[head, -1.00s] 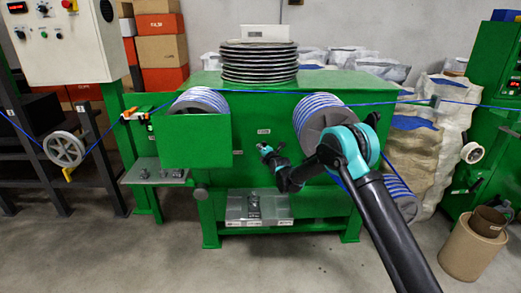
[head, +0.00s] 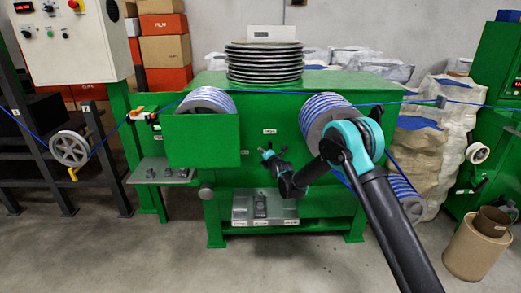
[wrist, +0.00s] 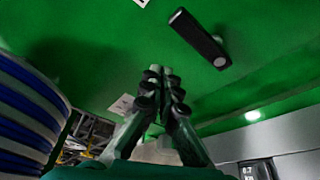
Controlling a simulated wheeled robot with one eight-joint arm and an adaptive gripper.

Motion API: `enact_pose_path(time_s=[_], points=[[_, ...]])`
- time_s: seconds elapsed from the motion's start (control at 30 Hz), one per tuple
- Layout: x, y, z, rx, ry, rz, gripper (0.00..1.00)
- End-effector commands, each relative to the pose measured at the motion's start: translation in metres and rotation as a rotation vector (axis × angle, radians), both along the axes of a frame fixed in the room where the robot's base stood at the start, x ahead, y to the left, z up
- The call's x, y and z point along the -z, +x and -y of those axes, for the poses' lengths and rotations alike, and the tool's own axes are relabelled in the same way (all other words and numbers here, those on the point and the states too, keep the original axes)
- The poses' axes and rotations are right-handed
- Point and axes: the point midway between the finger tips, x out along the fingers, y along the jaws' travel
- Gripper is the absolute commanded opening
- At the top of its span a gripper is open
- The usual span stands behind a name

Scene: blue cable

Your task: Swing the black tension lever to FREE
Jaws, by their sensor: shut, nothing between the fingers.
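In the wrist view the black lever (wrist: 198,38) sits on the machine's green panel, slanting from upper left down to a silver pivot (wrist: 220,62) at its lower right end. My gripper (wrist: 163,72) is shut and empty, with its tips together below and left of the lever. The tips appear apart from it in the picture; the depth gap is hard to judge. In the head view my gripper (head: 266,153) is in front of the green panel. I cannot make out the lever there. White labels (wrist: 122,105) are on the panel, their wording unreadable.
A blue-wound drum (wrist: 30,115) is close at left in the wrist view. In the head view, blue-wound drums (head: 328,112) flank the panel, and the blue cable (head: 455,102) runs across the machine. A grey tray (head: 285,212) with a dark block is below my gripper.

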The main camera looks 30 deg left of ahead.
Motion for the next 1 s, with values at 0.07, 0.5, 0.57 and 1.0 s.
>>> enact_pose_path(time_s=[0.07,0.5,0.57,1.0], points=[[0.0,-0.011,0.011,-0.001,0.0,0.0,0.0],[0.0,-0.041,0.047,-0.002,0.0,-0.001,0.0],[0.0,-0.042,0.048,-0.002,0.0,-0.001,0.0],[0.0,-0.042,0.047,-0.002,0.0,-0.001,0.0]])
